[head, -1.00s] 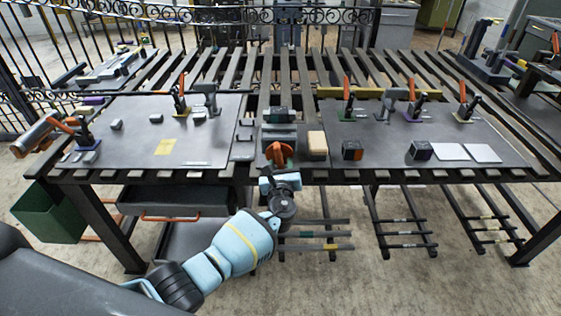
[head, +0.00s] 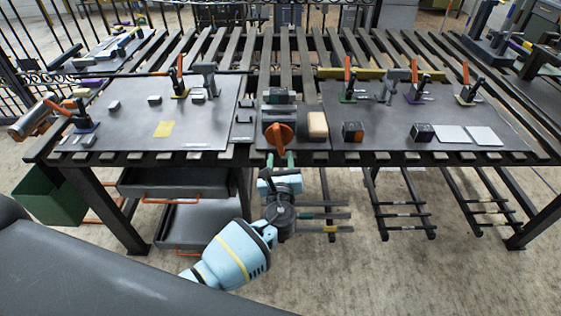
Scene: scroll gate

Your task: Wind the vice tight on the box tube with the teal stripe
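The vice (head: 267,116) stands near the table's front edge, in the middle of the head view. Its orange handle (head: 279,136) faces me. A dark piece with a green patch (head: 279,97) lies at its top; I cannot tell whether this is the box tube with the teal stripe. My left gripper (head: 279,158) is just in front of and below the orange handle. Its two green fingers are apart with a gap between them, and nothing shows held. My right gripper is not in view.
A tan block (head: 317,125) sits right of the vice, with a dark block with an orange face (head: 352,132) beyond it. Toggle clamps stand on both dark plates. Striped bars (head: 325,204) lie on racks below the table (head: 110,158). A green bin (head: 48,195) is at left.

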